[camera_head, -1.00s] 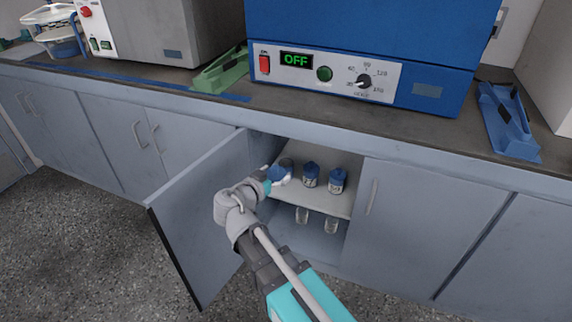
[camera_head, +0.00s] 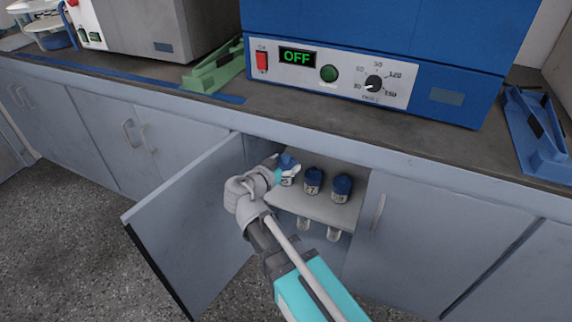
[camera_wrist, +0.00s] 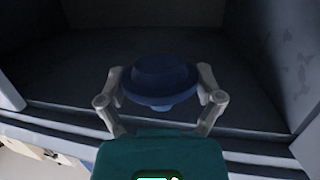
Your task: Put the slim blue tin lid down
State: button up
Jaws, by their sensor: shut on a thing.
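The slim blue tin lid (camera_wrist: 160,80) is between the two fingers of my gripper (camera_wrist: 160,88) in the wrist view, with a finger at each side. In the head view my gripper (camera_head: 278,175) is inside the open cupboard, at the left end of its shelf. There the blue lid (camera_head: 288,161) shows at the top of the leftmost tin (camera_head: 288,181), which has a label and is partly hidden by my gripper. I cannot tell whether the lid rests fully on the tin.
Two more blue-topped tins, a middle one (camera_head: 312,181) and a right one (camera_head: 342,188), stand close by on the shelf (camera_head: 318,209). Clear glasses (camera_head: 333,234) stand below. The open cupboard door (camera_head: 195,225) is left of my arm. The worktop edge (camera_head: 400,160) overhangs the cupboard.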

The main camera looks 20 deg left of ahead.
jog(key=shift+w, duration=0.15)
jog(key=w+a+f+b, duration=0.4)
jog(key=w+f+b, duration=0.5)
jog(key=w, duration=0.3)
jog(key=shift+w, duration=0.2)
dwell(0.4)
jog(key=shift+a+f, duration=0.1)
jog(key=shift+w+a+f+b, duration=0.1)
jog(key=shift+w+f+b, duration=0.1)
jog(key=shift+f+b, duration=0.85)
jog(key=shift+w+f+b, duration=0.2)
jog(key=shift+f+b, duration=0.7)
jog(key=shift+b, duration=0.1)
